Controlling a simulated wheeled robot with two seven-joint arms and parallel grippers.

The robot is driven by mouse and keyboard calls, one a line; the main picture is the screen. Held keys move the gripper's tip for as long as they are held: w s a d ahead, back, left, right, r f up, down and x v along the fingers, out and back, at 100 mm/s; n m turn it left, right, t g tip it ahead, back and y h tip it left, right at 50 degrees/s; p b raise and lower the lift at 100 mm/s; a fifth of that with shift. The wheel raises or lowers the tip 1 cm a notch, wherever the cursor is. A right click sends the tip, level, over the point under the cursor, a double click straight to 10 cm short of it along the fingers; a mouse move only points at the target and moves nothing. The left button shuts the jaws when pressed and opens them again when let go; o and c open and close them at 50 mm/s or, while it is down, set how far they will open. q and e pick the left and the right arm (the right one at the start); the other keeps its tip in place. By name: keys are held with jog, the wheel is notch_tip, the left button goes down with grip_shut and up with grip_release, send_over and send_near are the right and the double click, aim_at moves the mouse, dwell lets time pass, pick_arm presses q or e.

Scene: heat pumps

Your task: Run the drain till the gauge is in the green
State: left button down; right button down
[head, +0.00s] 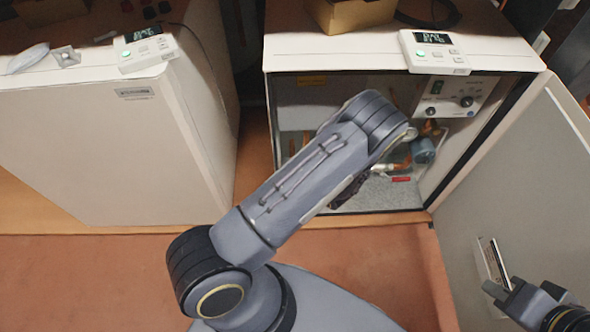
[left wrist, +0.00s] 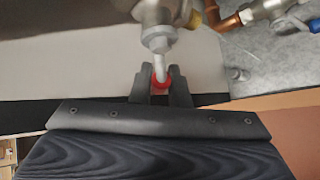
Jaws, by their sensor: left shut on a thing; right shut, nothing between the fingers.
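In the left wrist view my left gripper (left wrist: 160,90) is shut on the red end (left wrist: 161,82) of a pale lever, which hangs below a silver valve fitting (left wrist: 158,38). In the head view my left arm crosses the open heat pump cabinet (head: 380,192) and hides this gripper and the valve. My right gripper (head: 512,296) is shut and empty at the lower right, in front of the open door. I cannot make out a gauge in either view.
The open cabinet door (head: 520,190) stands at the right. Inside are copper pipes (head: 400,164), a blue round part (head: 422,151) and a panel with knobs (head: 455,97). A control unit (head: 434,52) lies on top. A closed cabinet (head: 110,150) stands at the left.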

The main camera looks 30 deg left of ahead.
pick_arm(q)
jog(key=c, duration=1.4)
grip_release()
jog(key=shift+p+v, duration=1.2)
jog(key=shift+v, duration=2.75)
